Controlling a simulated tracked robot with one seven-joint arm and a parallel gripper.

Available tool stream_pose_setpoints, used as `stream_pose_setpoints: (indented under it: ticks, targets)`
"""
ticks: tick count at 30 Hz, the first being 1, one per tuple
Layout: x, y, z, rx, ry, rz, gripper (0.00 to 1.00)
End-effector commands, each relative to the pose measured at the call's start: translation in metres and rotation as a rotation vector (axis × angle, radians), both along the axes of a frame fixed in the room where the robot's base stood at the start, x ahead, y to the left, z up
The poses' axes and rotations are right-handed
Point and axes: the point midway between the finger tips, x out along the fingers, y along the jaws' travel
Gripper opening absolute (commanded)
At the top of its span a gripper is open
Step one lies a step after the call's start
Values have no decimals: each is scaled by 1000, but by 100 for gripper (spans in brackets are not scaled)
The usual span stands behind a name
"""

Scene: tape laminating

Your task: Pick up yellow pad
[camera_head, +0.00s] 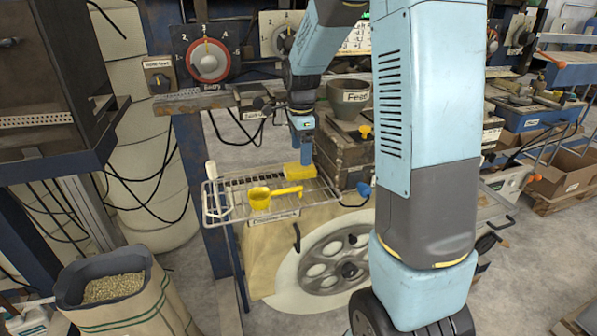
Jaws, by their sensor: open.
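A yellow block-like object (297,171), which looks like the yellow pad, is at the right rear of a wire rack (222,217). My gripper (304,156) points down right at this pad, with a blue finger overlapping it in the picture. The gripper is open. Whether the finger touches the pad or is just in front of it, I cannot tell. A yellow scoop (260,198) with a handle lies on the front of the rack, close to the pad.
A dial panel (206,55) is behind. A sack of pellets (122,300) stands at lower left. A large wheel (335,262) is below the rack.

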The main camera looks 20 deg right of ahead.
Motion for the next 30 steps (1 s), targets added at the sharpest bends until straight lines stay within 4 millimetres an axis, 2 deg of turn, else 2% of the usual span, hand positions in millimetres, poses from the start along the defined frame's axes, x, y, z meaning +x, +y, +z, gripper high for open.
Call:
stream_pose_setpoints:
  ticks: [8,18,27,30]
  targets:
    - [1,0,-18,0,1,-1,94]
    - [4,2,-58,0,1,-2,94]
    - [4,3,-61,0,-1,-1,94]
    - [4,3,-61,0,-1,0,84]
